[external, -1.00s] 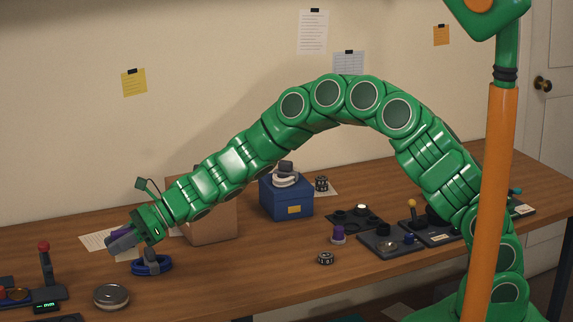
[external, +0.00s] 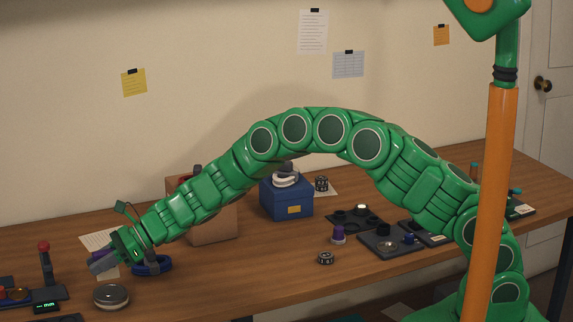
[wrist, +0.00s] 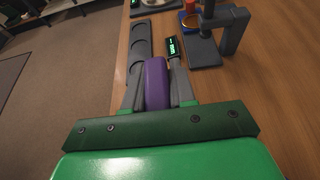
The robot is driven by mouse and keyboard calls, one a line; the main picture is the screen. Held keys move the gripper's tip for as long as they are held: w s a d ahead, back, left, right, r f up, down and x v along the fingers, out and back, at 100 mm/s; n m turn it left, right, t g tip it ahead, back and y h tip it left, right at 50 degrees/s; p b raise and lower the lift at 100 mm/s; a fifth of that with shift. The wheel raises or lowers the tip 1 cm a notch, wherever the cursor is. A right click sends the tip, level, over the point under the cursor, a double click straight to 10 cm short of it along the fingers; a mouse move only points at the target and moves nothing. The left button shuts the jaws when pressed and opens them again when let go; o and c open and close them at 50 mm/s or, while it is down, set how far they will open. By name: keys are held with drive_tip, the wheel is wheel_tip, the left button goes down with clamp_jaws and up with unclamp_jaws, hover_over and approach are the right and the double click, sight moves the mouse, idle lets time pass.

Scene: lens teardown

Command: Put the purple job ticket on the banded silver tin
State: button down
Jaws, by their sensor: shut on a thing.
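My gripper (external: 101,264) is at the left end of the bench, pointing left and down. It is shut on the purple job ticket (wrist: 156,82), which sits as a rounded purple block between the two grey fingers in the wrist view. In the external view only a sliver of purple shows at the fingers. The banded silver tin (external: 111,295) stands on the bench, round and low, with a shiny lid and dark band. It is just in front of my gripper in the picture, and the ticket is apart from it. I cannot clearly make out the tin in the wrist view.
A blue ring-shaped thing (external: 152,265) lies right of the gripper. A dark stand with a red knob (external: 45,268) and a small green display (external: 46,308) stand at left. A cardboard box (external: 212,222) and blue box (external: 286,197) stand behind.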

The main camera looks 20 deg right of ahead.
drive_tip(key=shift+a+f, duration=0.2)
drive_tip(key=shift+f, duration=0.35)
drive_tip(key=shift+w+f, duration=0.1)
drive_tip(key=shift+f, duration=1.05)
drive_tip(key=shift+f, duration=0.1)
drive_tip(key=c, duration=0.9)
unclamp_jaws()
drive_tip(key=shift+c, duration=0.2)
drive_tip(key=v, duration=1.2)
